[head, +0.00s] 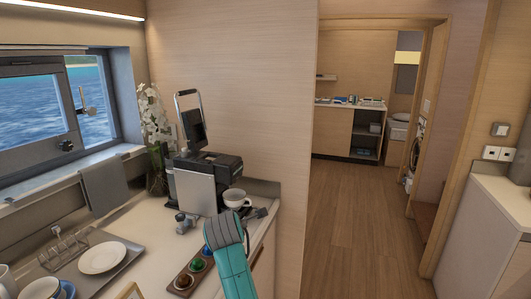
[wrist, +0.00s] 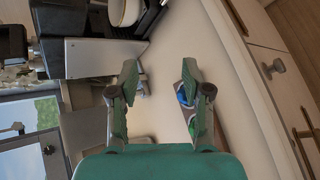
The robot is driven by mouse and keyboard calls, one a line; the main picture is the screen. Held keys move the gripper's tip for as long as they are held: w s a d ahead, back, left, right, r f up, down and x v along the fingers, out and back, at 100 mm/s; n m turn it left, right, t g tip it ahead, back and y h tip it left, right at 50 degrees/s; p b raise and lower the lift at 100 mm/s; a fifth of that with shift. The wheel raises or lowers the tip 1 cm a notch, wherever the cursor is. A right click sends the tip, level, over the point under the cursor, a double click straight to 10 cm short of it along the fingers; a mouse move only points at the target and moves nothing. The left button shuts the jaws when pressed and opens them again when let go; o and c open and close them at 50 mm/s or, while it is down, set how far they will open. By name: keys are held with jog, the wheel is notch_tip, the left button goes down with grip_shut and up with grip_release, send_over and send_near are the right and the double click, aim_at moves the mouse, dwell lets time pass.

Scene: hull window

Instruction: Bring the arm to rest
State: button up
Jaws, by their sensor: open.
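My gripper (wrist: 160,78) is open in the wrist view, with its two green fingers spread and nothing between them. It hangs over the pale counter, in front of the coffee machine. In the head view my teal arm (head: 230,264) reaches up from the bottom edge over the counter's right part. The fingers cannot be clearly made out there.
The coffee machine (head: 203,182) stands on the counter (head: 150,257) with a white cup (head: 236,198). A capsule holder (head: 190,276) lies close to my arm. A grey tray (head: 75,278) holds a white plate (head: 102,257). The floor (head: 350,235) at right is clear.

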jog(key=s+d+f+m, duration=0.2)
jog(key=s+d+f, duration=0.3)
jog(key=f, duration=0.4)
jog(key=s+d+f+m, duration=0.2)
jog(key=s+d+f, duration=0.25)
jog(key=f, duration=0.55)
jog(key=s+d+f+m+t, duration=0.1)
jog(key=s+d+f+m, duration=0.25)
jog(key=s, duration=0.55)
jog(key=s+d+f+m, duration=0.2)
jog(key=s+d+f, duration=0.3)
jog(key=s, duration=0.4)
jog(key=s+d+f+m+t, duration=0.15)
jog(key=s+d+f, duration=0.25)
jog(key=s, duration=0.5)
jog(key=s+d+r+m, duration=0.2)
jog(key=s+r+m, duration=0.2)
jog(key=s, duration=0.5)
jog(key=s+d+r+m, duration=0.2)
jog(key=s+r+m, duration=0.2)
jog(key=s, duration=0.6)
jog(key=s+d+r+m, duration=0.2)
jog(key=s+r+m, duration=0.2)
jog(key=s+r, duration=0.3)
jog(key=s+t, duration=0.1)
jog(key=s, duration=0.2)
jog(key=shift+s+d+r+h, duration=0.2)
jog(key=shift+r+h, duration=0.05)
jog(key=shift+h, duration=0.15)
